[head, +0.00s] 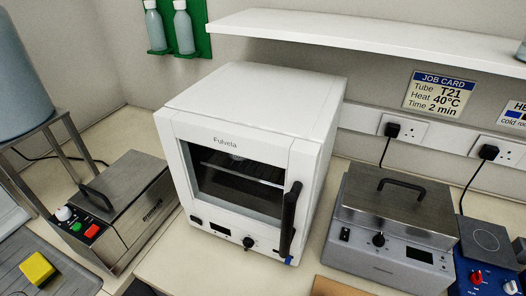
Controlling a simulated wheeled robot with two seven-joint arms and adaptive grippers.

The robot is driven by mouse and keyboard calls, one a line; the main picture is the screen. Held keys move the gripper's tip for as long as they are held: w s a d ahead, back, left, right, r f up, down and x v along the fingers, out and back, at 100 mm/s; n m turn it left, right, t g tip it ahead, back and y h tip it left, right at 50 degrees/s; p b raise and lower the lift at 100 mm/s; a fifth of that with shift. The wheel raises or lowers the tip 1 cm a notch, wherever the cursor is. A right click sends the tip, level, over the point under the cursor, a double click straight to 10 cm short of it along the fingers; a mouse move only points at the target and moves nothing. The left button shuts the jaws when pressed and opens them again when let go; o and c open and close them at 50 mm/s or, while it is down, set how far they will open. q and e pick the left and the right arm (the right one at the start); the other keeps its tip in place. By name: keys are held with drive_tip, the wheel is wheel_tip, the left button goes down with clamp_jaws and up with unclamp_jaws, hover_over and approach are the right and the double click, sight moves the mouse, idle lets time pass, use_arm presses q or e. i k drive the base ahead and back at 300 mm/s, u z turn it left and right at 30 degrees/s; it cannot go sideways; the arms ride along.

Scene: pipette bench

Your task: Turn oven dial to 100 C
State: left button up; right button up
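The white Fulvela oven (250,100) stands in the middle of the bench in the head view, with its glass door (238,178) shut. A wire shelf shows behind the glass. On the panel under the door are a dark switch (196,220), a small dark display (220,229) and the black oven dial (248,243). The dial's pointer setting and any display digits are too small to read. A black upright door handle (290,220) stands at the door's right side, right of the dial. Neither gripper is in view.
A steel bath (122,205) with coloured buttons stands left of the oven. Another lidded bath (395,225) stands close on its right, with a blue hotplate (485,255) beyond. A white shelf (380,38) hangs above. A yellow block (37,267) lies at lower left.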

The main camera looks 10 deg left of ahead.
sight(248, 242)
drive_tip(key=z, duration=0.2)
drive_tip(key=k, duration=1.75)
drive_tip(key=u, duration=0.3)
